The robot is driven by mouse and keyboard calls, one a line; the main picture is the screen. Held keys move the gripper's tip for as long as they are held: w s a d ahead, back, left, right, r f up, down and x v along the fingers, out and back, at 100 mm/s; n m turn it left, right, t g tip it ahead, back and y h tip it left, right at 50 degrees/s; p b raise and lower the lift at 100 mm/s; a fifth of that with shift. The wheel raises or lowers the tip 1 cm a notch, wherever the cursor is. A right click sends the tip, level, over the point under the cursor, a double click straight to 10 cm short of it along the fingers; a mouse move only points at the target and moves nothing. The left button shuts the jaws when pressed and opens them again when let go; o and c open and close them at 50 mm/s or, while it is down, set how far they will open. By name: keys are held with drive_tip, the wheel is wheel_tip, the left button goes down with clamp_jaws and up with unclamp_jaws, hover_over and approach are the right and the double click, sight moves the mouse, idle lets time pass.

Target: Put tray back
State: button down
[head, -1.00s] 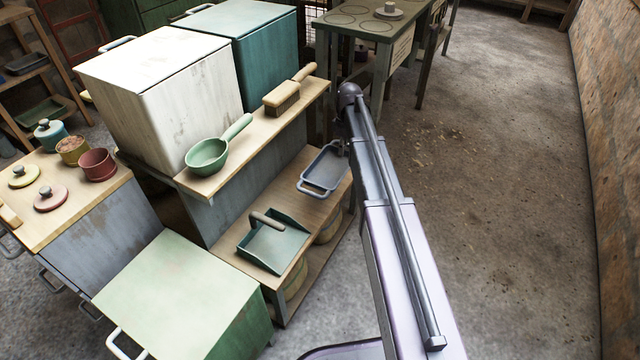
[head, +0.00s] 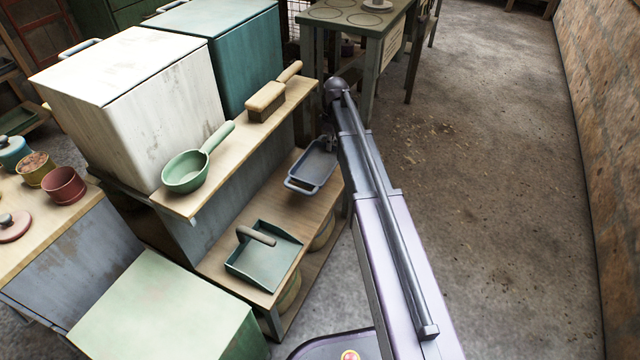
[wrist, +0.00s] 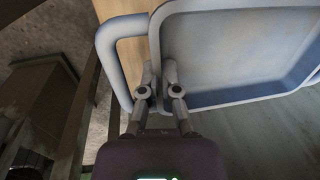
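The blue-grey tray (head: 316,166) has a looped handle at its near end. In the head view it is over the right end of the lower wooden shelf. Whether it touches the shelf or hangs just above it I cannot tell. My gripper (head: 331,142) is at the tray's far right end, partly hidden behind my arm. In the wrist view the tray (wrist: 235,45) fills the upper right, with a looped handle at its left. My gripper's fingers (wrist: 158,84) are close together on the tray's rim beside this handle.
A green dustpan (head: 264,258) lies nearer on the same lower shelf (head: 222,262). The upper shelf holds a green pan (head: 184,172) and a brush (head: 266,100). A white cabinet (head: 140,110) stands behind. The floor (head: 490,200) to the right is clear.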

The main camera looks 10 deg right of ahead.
drive_tip(key=shift+a+f+b, duration=0.2)
drive_tip(key=shift+f+b, duration=2.85)
drive_tip(key=shift+f, duration=0.1)
drive_tip(key=shift+f+b, duration=1.85)
drive_tip(key=shift+b, duration=0.05)
drive_tip(key=shift+f, duration=0.2)
drive_tip(key=c, duration=0.8)
unclamp_jaws()
drive_tip(key=shift+r, duration=0.1)
drive_tip(key=shift+r, duration=0.15)
wheel_tip(320, 180, up, 12)
drive_tip(key=w+d+p, duration=0.1)
drive_tip(key=p, duration=1.1)
drive_tip(key=shift+w, duration=0.2)
